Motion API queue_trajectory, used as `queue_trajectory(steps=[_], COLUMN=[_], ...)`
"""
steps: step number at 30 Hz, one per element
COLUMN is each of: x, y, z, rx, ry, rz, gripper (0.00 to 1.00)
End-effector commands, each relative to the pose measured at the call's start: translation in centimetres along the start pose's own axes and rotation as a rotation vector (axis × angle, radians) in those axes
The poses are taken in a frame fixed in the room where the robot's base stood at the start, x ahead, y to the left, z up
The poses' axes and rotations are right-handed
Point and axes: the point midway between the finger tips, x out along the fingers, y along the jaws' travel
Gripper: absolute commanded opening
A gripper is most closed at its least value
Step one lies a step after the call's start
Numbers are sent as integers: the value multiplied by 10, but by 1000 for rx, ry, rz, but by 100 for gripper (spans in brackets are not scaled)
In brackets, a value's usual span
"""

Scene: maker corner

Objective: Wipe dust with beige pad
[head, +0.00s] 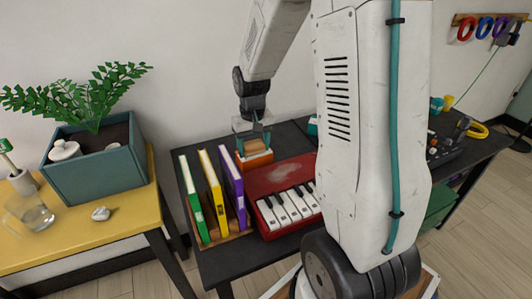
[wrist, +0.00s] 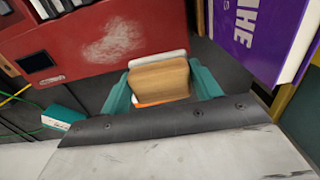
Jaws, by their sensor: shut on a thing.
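A beige pad (head: 254,147) sits between the fingers of my gripper (head: 253,140), just behind the red toy keyboard (head: 285,174). The wrist view shows the pad (wrist: 160,78) between the teal fingertips (wrist: 160,88), which are shut on it. An orange piece (head: 254,161) lies directly under the pad; I cannot tell whether they touch. A pale dust patch (wrist: 118,42) lies on the red top of the keyboard, apart from the gripper. In the head view the dust (head: 277,180) shows faintly behind the keys.
Green, yellow and purple books (head: 232,184) stand in a rack close left of the gripper. A yellow table (head: 85,240) with a planter (head: 98,160) and a glass jar (head: 30,214) is at left. My arm hides part of the dark table (head: 225,262).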

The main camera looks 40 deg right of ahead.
Motion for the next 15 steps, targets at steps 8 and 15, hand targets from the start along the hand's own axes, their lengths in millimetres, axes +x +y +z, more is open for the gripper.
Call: queue_trajectory(steps=[8,15], x=[13,34], y=[25,23], z=[37,37], rx=[-5,-8], ry=[-1,-2], rz=[0,0], gripper=[45,45])
